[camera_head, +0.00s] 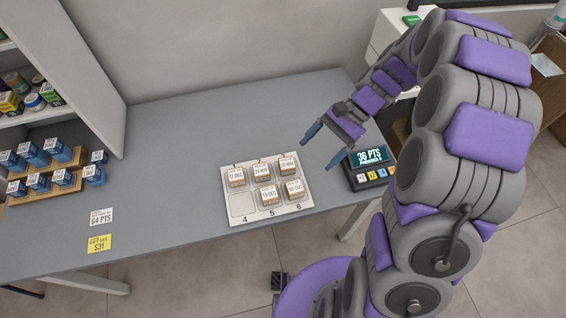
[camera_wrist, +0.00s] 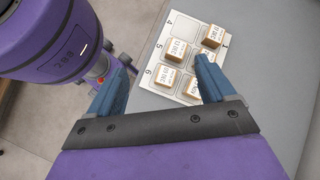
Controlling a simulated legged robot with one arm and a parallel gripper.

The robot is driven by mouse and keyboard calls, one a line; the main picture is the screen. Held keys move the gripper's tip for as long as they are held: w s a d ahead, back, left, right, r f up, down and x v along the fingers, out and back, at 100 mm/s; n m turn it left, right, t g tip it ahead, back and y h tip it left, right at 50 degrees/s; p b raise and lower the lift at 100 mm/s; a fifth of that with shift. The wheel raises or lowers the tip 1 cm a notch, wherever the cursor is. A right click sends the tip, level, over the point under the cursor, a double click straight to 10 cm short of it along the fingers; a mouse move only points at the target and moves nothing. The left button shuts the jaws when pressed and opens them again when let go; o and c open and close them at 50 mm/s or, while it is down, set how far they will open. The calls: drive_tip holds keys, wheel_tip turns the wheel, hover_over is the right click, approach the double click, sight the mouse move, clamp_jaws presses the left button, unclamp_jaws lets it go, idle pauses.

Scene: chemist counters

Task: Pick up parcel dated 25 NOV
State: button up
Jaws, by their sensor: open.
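Several small brown parcels with white date labels sit in a white tray (camera_head: 243,206) on the grey counter. The back row holds a left parcel (camera_head: 236,177), a middle parcel (camera_head: 261,171) and a right parcel (camera_head: 288,166). The front row holds parcels in compartments 5 (camera_head: 267,195) and 6 (camera_head: 294,189); compartment 4 is empty. The date labels are too small to tell surely which reads 25 NOV. My gripper (camera_head: 320,148) is open and empty, above the counter to the right of and behind the tray. In the wrist view the right blue finger hides part of the tray (camera_wrist: 187,28).
A dark display device (camera_head: 368,170) reading 36 PTS stands right of the tray. Wooden racks of blue boxes (camera_head: 45,185) and a white shelf (camera_head: 75,60) are at the left. A white card (camera_head: 101,216) and yellow card (camera_head: 99,243) lie nearby. The counter behind the tray is clear.

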drive_tip(key=w+d+f+m+y+p, duration=0.2)
drive_tip(key=w+d+f+m+y, duration=0.2)
drive_tip(key=w+d+f, duration=0.35)
drive_tip(key=m+t+y+p, duration=0.2)
drive_tip(key=m, duration=0.1)
approach(289, 163)
drive_tip(key=b+x, duration=0.2)
drive_tip(key=x, duration=0.4)
drive_tip(key=shift+a+r, duration=0.15)
drive_tip(key=shift+b, duration=0.3)
drive_tip(key=shift+s+a+f, duration=0.1)
drive_tip(key=shift+s+f, duration=0.05)
drive_tip(key=shift+f, duration=0.3)
drive_tip(key=x, duration=0.3)
drive_tip(key=b+x, duration=0.1)
drive_tip(key=shift+w+a, duration=0.2)
drive_tip(key=shift+a, duration=0.3)
drive_tip(key=shift+d+r, duration=0.15)
drive_tip(key=shift+d, duration=0.55)
drive_tip(key=c, duration=0.5)
drive_tip(key=shift+a, duration=0.4)
drive_tip(key=c, duration=0.6)
